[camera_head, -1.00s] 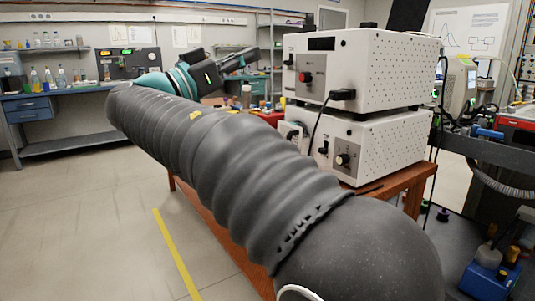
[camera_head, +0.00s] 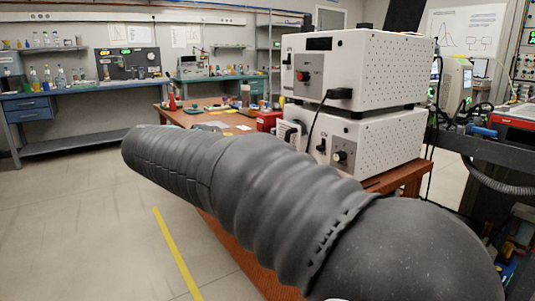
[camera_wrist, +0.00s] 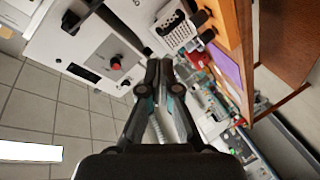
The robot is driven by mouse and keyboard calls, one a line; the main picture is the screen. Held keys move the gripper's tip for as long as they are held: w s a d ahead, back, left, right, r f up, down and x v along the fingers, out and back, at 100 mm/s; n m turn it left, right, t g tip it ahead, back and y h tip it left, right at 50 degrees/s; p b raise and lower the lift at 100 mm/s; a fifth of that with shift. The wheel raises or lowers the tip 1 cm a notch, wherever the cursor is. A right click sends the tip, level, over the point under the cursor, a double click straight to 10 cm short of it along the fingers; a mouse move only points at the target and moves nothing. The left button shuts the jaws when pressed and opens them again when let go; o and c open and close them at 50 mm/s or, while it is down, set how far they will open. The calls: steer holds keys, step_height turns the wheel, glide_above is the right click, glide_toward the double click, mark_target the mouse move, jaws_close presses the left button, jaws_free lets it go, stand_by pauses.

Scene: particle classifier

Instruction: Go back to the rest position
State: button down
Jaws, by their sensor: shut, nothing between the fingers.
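My gripper (camera_wrist: 159,68) shows in the wrist view with its two dark fingers together and nothing between them. It points toward the white perforated instruments (camera_wrist: 118,62) and the cluttered bench beside them. In the head view my arm in its dark ribbed sleeve crosses the middle from lower right to upper left, and my gripper is hidden there. The arm passes in front of the wooden bench (camera_head: 240,262).
Two stacked white instruments (camera_head: 360,70) stand on the bench, with a black cable hanging down. A red box (camera_head: 268,121) and small items lie on it. A blue side bench (camera_head: 85,93) stands far left. The floor (camera_head: 75,215) at left is clear.

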steer(key=s+d+f+n+g+y, duration=0.25)
steer(key=s+d+f, duration=0.3)
steer(key=f, duration=0.35)
steer(key=s+d+f+n+g+y, duration=0.1)
steer(key=s+d+f+g+y, duration=0.35)
steer(key=s+f, duration=0.3)
steer(key=s+d+f+m+y, duration=0.1)
steer(key=s+d+f+m, duration=0.1)
steer(key=s+d, duration=0.4)
steer(key=s+d+f+m+y, duration=0.1)
steer(key=s+d+f+m, duration=0.2)
steer(key=s, duration=0.7)
steer(key=d+m+p, duration=0.1)
steer(key=d, duration=0.1)
steer(key=shift+s+d+f, duration=0.25)
steer(key=shift+d+f, duration=0.05)
steer(key=shift+d, duration=0.05)
steer(key=shift+m, duration=0.25)
